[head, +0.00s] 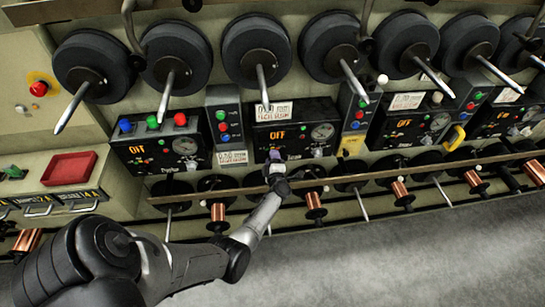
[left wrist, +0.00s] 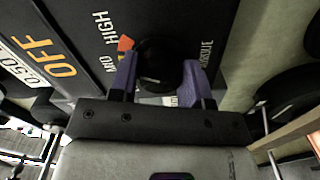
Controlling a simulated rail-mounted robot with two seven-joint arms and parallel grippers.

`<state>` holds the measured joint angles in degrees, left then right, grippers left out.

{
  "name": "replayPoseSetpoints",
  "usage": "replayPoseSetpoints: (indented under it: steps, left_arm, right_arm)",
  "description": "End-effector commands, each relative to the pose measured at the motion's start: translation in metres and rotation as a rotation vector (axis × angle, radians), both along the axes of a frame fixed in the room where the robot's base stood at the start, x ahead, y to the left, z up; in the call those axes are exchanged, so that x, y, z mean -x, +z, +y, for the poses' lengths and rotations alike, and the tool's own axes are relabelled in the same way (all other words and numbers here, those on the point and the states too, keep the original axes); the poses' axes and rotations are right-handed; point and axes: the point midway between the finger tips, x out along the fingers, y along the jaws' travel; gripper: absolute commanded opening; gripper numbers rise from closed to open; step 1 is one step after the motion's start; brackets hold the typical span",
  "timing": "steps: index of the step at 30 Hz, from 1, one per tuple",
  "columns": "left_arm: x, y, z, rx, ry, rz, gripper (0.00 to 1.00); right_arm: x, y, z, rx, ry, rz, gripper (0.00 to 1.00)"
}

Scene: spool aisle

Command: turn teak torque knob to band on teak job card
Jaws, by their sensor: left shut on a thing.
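My left gripper (head: 276,165) reaches the lower part of the middle dark control panel (head: 295,118), which shows OFF in orange. In the left wrist view, its two purple fingers (left wrist: 160,85) are shut on a round black torque knob (left wrist: 158,52), one on each side. HIGH, a partly covered word and TORQUE are printed around the knob, with an orange mark (left wrist: 125,43) at its upper left. I cannot make out the knob's pointer. A white job card (head: 272,112) is on this panel's upper left; its small text is unreadable in the head view. My right gripper is not in view.
A wooden rail (head: 345,179) runs in front below the panels, with copper spools (head: 314,204) under it. Large dark spools (head: 257,50) on slanted metal rods project above. Similar panels (head: 160,150) stand on either side. The grey floor (head: 400,250) is clear.

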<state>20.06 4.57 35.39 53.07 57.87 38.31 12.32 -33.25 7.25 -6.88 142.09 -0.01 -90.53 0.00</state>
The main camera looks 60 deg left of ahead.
Motion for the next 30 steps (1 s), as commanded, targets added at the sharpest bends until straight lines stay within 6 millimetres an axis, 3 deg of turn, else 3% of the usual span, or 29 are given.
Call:
replayPoseSetpoints:
  steps: [9, 25, 26, 30]
  left_arm:
    - [0.0002, 0.0004, 0.0001, -0.039, 0.001, 0.092, 0.20]
    - [0.0002, 0.0000, 0.0003, -0.047, 0.001, 0.108, 0.20]
    - [0.0003, 0.0000, 0.0002, -0.047, 0.001, 0.108, 0.46]
    - [0.0002, 0.0001, 0.0003, -0.046, 0.001, 0.107, 0.59]
  right_arm:
    - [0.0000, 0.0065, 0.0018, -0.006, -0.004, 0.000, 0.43]
    - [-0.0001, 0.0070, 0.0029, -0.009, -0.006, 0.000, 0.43]
    - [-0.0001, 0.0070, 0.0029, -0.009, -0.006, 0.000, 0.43]
    - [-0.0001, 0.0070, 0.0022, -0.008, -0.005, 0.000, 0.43]
